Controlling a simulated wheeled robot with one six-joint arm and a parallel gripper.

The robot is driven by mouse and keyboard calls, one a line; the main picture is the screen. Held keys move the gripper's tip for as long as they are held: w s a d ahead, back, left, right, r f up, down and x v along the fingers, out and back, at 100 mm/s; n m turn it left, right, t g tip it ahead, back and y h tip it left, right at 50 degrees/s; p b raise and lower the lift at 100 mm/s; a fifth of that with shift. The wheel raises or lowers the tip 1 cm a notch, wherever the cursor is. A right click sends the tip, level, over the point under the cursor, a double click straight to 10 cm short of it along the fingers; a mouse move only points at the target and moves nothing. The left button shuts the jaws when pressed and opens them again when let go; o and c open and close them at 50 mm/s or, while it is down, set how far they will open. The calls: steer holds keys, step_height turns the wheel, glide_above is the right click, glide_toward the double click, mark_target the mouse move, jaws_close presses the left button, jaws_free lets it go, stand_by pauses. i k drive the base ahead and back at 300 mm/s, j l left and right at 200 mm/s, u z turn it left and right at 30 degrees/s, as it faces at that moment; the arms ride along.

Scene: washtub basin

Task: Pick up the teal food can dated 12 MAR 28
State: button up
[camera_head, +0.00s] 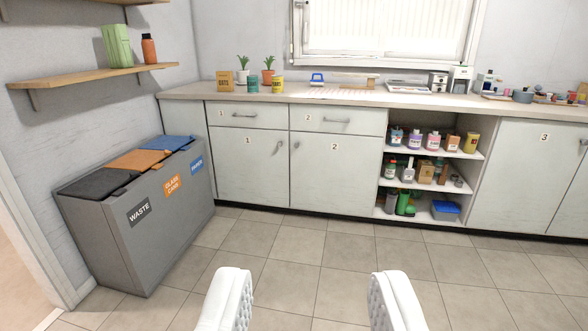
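A small teal can (253,85) stands upright on the counter at the back left, between an orange-brown box (225,80) and a yellow can (278,85). It is too small for me to read any date on it. My gripper (312,275) is open and empty at the bottom of the view, with its two white fingers wide apart. It is far from the teal can, with floor showing between the fingers.
Two potted plants (268,73) stand behind the cans. Grey sorting bins (135,215) stand at the left below a wooden shelf (90,76). An open shelf unit (434,152) at the right holds bottles and cans. The tiled floor (300,245) before the cabinets is clear.

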mark_target(252, 87)
steer(key=i+j, duration=0.45)
steer(key=i+j+z, duration=0.15)
steer(key=i+j, duration=0.75)
steer(key=j, duration=0.2)
steer(key=i+j+z, duration=0.1)
steer(key=i+j, duration=0.35)
steer(key=i+j+z, duration=0.1)
steer(key=i+j, duration=0.3)
steer(key=j, duration=0.25)
